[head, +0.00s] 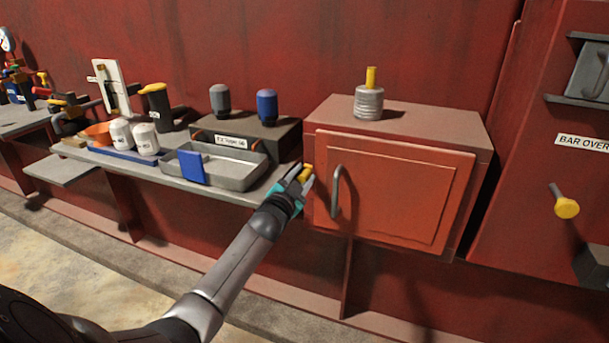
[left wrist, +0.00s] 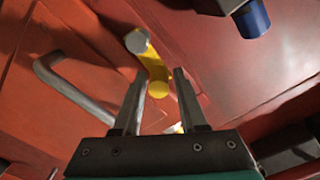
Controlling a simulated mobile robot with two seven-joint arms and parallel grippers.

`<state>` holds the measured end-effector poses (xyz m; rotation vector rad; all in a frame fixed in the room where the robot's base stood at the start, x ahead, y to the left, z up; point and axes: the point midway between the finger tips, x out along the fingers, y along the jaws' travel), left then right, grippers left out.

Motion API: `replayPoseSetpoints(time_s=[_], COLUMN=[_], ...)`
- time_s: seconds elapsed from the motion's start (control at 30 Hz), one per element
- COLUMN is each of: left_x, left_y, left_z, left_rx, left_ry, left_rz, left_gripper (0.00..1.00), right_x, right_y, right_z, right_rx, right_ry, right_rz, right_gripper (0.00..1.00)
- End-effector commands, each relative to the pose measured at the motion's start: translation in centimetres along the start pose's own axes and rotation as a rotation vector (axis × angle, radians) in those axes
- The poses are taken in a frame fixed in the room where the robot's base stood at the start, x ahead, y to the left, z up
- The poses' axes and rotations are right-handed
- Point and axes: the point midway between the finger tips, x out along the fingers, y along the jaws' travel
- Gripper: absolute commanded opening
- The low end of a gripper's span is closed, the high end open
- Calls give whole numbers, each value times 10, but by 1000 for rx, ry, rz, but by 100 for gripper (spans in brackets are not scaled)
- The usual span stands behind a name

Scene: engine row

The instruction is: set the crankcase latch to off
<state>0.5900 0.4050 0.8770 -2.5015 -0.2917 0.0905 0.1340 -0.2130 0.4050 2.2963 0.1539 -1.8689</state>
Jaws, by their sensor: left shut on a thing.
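The crankcase latch is a small yellow lever (left wrist: 152,65) on a grey round pivot, mounted near the edge of an orange-red door (head: 398,190). In the head view the yellow latch (head: 307,173) shows at the door's left edge, partly covered by my gripper. My left gripper (head: 302,178) is at the latch. In the left wrist view its two fingers (left wrist: 160,82) stand on either side of the lever's rounded yellow end, and it is shut on the lever. No marking for the latch positions is readable. My right gripper is not in view.
A curved grey door handle (head: 338,191) sits just right of my gripper. A ribbed grey part with a yellow top (head: 369,102) stands on the cabinet. A shelf at left holds a grey tray (head: 235,172), white containers (head: 145,139) and a dark box (head: 271,143). Free floor lies below.

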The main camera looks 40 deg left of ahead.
Motion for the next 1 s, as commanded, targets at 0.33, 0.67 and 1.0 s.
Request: replayPoseSetpoints(time_s=[0.33, 0.67, 1.0], left_x=[-1, -1, -1], left_y=[-7, -6, -6], left_z=[8, 10, 10], left_rx=[-26, -39, -41], left_ry=[-19, -19, -20], left_rz=[-7, -6, -6], left_gripper=[0, 0, 0], right_x=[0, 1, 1], right_y=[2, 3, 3], right_z=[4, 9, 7], right_rx=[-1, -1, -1], right_ry=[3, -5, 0], right_rz=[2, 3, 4], right_gripper=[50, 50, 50])
